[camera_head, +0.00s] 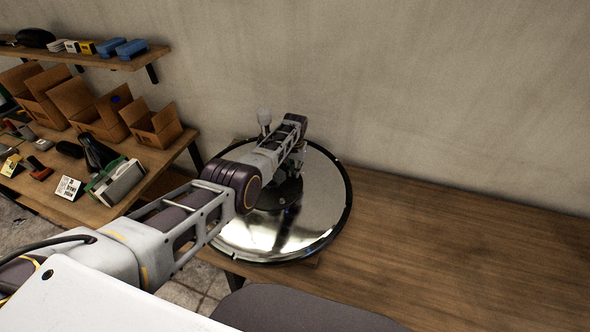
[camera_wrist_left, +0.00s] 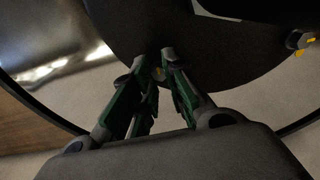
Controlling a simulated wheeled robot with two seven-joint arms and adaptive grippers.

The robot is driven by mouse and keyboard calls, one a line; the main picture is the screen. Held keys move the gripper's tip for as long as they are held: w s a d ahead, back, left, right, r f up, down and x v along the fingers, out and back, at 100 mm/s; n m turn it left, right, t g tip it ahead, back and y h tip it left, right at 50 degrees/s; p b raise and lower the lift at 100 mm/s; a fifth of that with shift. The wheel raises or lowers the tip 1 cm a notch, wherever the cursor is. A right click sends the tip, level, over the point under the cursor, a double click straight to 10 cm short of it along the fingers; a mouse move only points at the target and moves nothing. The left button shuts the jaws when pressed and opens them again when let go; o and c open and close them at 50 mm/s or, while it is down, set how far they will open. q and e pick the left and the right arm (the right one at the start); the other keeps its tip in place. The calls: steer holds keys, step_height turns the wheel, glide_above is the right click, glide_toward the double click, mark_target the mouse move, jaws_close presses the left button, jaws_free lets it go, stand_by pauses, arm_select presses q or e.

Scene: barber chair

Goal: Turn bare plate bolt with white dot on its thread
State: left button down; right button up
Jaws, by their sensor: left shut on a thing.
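A large round chrome base (camera_head: 300,232) with a black rim lies on the wooden table, a black plate (camera_head: 268,198) at its centre. My left gripper (camera_wrist_left: 160,68) reaches down over this plate, its green-sided fingers shut on a small bolt (camera_wrist_left: 158,73) at the edge of the black plate (camera_wrist_left: 215,72). Only a small yellowish bit of that bolt shows between the fingertips. A second bolt (camera_wrist_left: 300,41), grey with yellow marks, stands apart at the right of the wrist view. No white dot can be made out. My right gripper is out of view.
The wooden table (camera_head: 450,245) is clear to the right of the base. A dark rounded seat-like shape (camera_head: 300,310) is at the bottom. Shelves at the left hold cardboard bins (camera_head: 152,122), blue boxes (camera_head: 131,48) and tools. A plain wall stands behind.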

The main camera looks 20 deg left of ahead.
arm_select(q)
steer(key=shift+w, duration=0.1)
steer(key=c, duration=1.4)
jaws_free()
steer(key=shift+r, duration=0.15)
steer(key=shift+r, duration=5.9)
